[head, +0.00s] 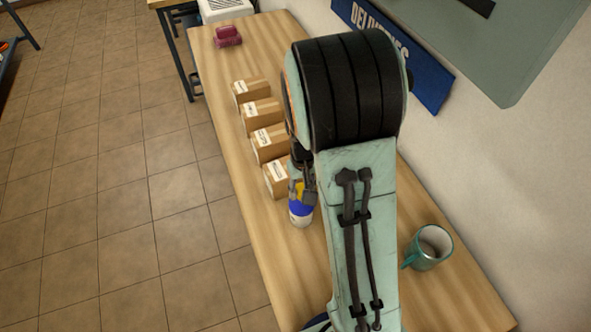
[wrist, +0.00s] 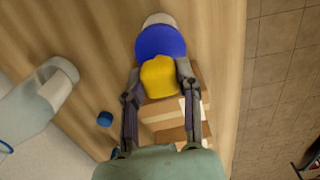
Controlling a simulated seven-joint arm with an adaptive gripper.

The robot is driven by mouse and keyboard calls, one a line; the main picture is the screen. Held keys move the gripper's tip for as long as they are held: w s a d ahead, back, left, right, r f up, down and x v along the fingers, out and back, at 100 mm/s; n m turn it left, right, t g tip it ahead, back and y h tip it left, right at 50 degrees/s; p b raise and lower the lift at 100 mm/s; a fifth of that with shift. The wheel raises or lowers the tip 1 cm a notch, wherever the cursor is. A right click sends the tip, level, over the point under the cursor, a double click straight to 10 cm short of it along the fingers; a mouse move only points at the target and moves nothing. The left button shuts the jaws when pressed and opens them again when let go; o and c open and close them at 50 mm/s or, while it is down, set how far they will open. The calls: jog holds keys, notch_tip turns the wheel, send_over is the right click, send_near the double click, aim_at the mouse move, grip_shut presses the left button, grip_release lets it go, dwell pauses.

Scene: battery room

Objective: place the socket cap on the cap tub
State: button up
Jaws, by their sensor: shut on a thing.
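My gripper (wrist: 158,74) is shut on a yellow piece (wrist: 159,77), which I take to be the socket cap. In the head view the yellow piece (head: 298,188) shows small beside my arm, and my gripper is mostly hidden behind the arm. Directly beyond the yellow piece in the wrist view is a round blue and white thing (wrist: 159,41), which I take to be the cap tub. It also shows in the head view (head: 300,209), just below the yellow piece. The two overlap in both views, and I cannot tell whether they touch.
Several cardboard boxes (head: 269,143) stand in a row along the wooden table (head: 235,160). A teal mug (head: 428,248) stands at the right. A dark red object (head: 228,36) lies at the far end. A small blue round piece (wrist: 105,119) is beside the gripper.

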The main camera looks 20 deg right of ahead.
aim_at(302, 188)
jog(key=shift+f, duration=0.65)
jog(key=o, duration=0.9)
jog(key=shift+f, duration=0.15)
notch_tip(302, 188, up, 12)
jog(key=shift+f, duration=0.1)
jog(key=shift+n+y, duration=0.4)
jog(key=shift+n, duration=0.2)
jog(key=s+a+r, duration=0.1)
jog(key=s+a, duration=0.1)
jog(key=s, duration=0.4)
jog(key=s+a+r, duration=0.1)
jog(key=s+a, duration=0.1)
jog(key=s, duration=0.4)
jog(key=s+a+r, duration=0.1)
jog(key=s+a, duration=0.2)
jog(key=s, duration=0.3)
jog(key=shift+s+r, duration=0.15)
jog(key=shift+s, duration=0.1)
